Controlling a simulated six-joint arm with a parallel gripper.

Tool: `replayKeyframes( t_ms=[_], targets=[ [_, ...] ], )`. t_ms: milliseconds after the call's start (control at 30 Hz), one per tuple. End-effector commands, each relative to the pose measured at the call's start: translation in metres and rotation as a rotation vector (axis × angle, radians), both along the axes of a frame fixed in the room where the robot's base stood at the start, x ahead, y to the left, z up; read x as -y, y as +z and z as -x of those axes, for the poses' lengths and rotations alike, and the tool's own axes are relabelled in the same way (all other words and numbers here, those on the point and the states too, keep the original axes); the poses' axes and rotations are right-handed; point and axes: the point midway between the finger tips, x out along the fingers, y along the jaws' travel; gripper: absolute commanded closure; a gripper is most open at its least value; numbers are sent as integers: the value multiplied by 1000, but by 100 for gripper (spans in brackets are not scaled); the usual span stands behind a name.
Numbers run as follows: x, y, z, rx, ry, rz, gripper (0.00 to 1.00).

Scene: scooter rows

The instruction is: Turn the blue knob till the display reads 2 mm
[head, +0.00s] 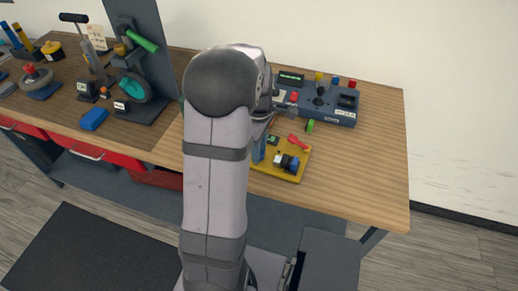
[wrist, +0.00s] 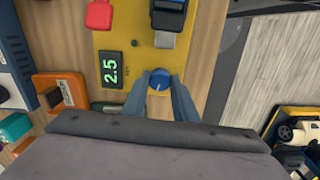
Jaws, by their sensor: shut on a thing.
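The blue knob (wrist: 159,80) sits on a yellow board (wrist: 120,30), with a pale mark on its face. My gripper (wrist: 160,82) is shut on it, one finger on each side. The display (wrist: 111,69) on the same board reads 2.5 in green digits, with a label beside it too small to read. In the head view, the yellow board (head: 285,174) lies on the bench and my gripper (head: 260,150) stands at its left part; the knob is hidden there.
The board also carries a red part (wrist: 99,14) and a black-and-grey part (wrist: 165,38). An orange block (wrist: 60,92) lies close beside the board. A dark control box (head: 335,106) with a lever stands behind it. The bench's right end (head: 370,165) is clear.

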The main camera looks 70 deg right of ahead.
Motion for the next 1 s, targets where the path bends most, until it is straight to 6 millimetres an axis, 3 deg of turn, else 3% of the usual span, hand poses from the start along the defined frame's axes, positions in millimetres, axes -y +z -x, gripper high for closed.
replayKeyframes(
  t_ms=[333, 667, 700, 767, 1000],
  targets=[
    [0, 1, 0, -2, -235, -1, 96],
    [0, 0, 0, -2, -258, -1, 96],
    [0, 0, 0, -2, -257, -1, 67],
    [0, 0, 0, -2, -257, -1, 55],
    [0, 0, 0, -1, -257, 0, 55]
  ],
)
